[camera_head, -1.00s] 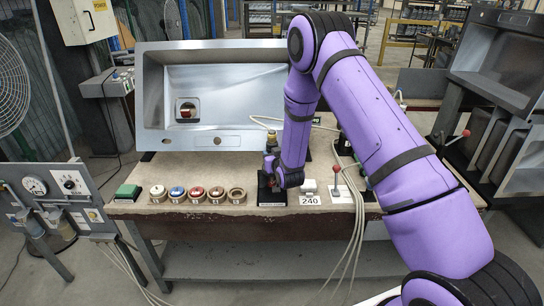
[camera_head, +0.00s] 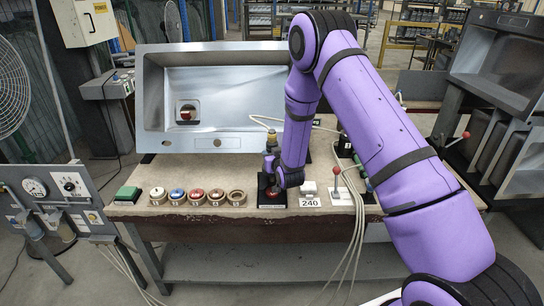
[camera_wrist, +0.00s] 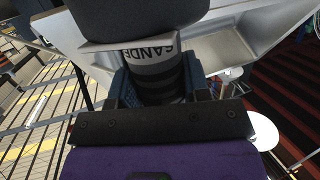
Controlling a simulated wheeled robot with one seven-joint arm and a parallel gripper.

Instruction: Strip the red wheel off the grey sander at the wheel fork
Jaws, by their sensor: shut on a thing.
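The grey sander (camera_wrist: 158,80), with a white band reading "SANDE…", stands between my jaws in the wrist view. Its brass-coloured top (camera_head: 271,138) shows beside my purple arm in the head view. My gripper (camera_head: 271,165) is shut on the sander, above the black fork stand (camera_head: 264,204) at the bench's front edge. A bit of red, the red wheel (camera_head: 273,192), shows low under the sander, over the stand. The slots of the fork are hidden, and I cannot tell whether the wheel sits in them.
A row of round holders stands to the left, with white (camera_head: 158,193), blue (camera_head: 177,192), red (camera_head: 197,192) and brown wheels and an empty-looking one (camera_head: 237,197). A "240" card (camera_head: 310,201) and a red-knobbed lever (camera_head: 336,170) stand close on the right. Hoses hang nearby.

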